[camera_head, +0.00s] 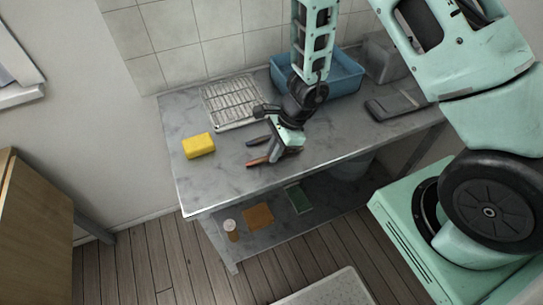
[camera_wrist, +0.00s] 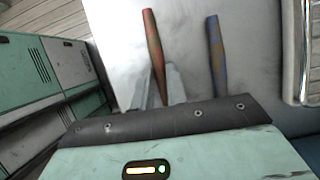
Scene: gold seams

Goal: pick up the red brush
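The red brush (camera_wrist: 152,40) shows in the wrist view as a long, worn red handle, its lower end running down between the two grey fingers of my gripper (camera_wrist: 161,82). The fingers lie close along both sides of the handle and look shut on it. The brush's other end is hidden behind the gripper body. In the head view the red handle (camera_head: 258,160) sticks out to the left of my gripper (camera_head: 277,152), low over the grey worktop (camera_head: 225,178). I cannot tell whether the brush touches the worktop.
A blue-handled tool (camera_wrist: 216,55) lies just right of the red brush in the wrist view. On the worktop are a yellow sponge (camera_head: 199,145), a wire rack (camera_head: 232,100), a blue basin (camera_head: 345,76) and a dark grey tray (camera_head: 398,104). The front left of the worktop is clear.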

